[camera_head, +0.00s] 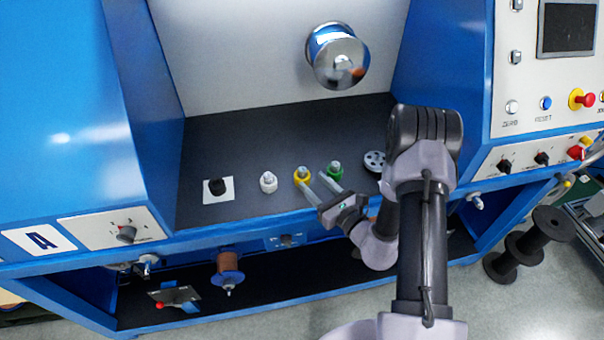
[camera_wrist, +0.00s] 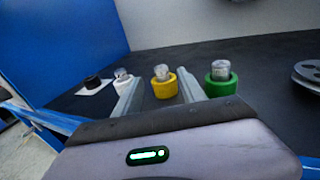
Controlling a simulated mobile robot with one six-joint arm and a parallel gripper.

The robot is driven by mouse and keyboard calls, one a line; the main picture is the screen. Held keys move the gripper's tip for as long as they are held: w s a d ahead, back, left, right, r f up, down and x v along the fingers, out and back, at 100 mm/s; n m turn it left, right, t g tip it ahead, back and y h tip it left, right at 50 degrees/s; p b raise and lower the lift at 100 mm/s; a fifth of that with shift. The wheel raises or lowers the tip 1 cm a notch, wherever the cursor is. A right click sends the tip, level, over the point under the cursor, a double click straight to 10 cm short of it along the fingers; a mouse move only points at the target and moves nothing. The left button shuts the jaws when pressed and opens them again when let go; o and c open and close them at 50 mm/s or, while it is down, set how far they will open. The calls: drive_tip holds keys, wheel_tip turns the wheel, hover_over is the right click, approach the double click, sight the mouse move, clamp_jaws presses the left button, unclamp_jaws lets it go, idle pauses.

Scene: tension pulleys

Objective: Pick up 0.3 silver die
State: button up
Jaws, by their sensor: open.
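Three dies with silver tops stand in a row on the dark shelf: a white one (camera_head: 268,182), a yellow one (camera_head: 302,175) and a green one (camera_head: 335,170). No size marking is legible, so I cannot tell which is the 0.3 die. My gripper (camera_head: 315,182) is open, its fingers pointing at the row. In the wrist view, the yellow die (camera_wrist: 163,88) shows between the two fingers (camera_wrist: 159,88), the white die (camera_wrist: 123,80) is left of them and the green die (camera_wrist: 220,80) is right. I cannot tell whether the fingers reach around the yellow die.
A black piece on a white square (camera_head: 218,196) lies left of the row. A grey disc with holes (camera_head: 375,161) lies to the right, partly behind my arm. A shiny metal pulley (camera_head: 338,62) sticks out of the back wall above. The blue machine frame borders the shelf.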

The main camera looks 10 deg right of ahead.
sight(305, 172)
drive_tip(key=b+x, duration=0.1)
drive_tip(key=x, duration=0.6)
drive_tip(key=shift+d, duration=0.1)
clamp_jaws()
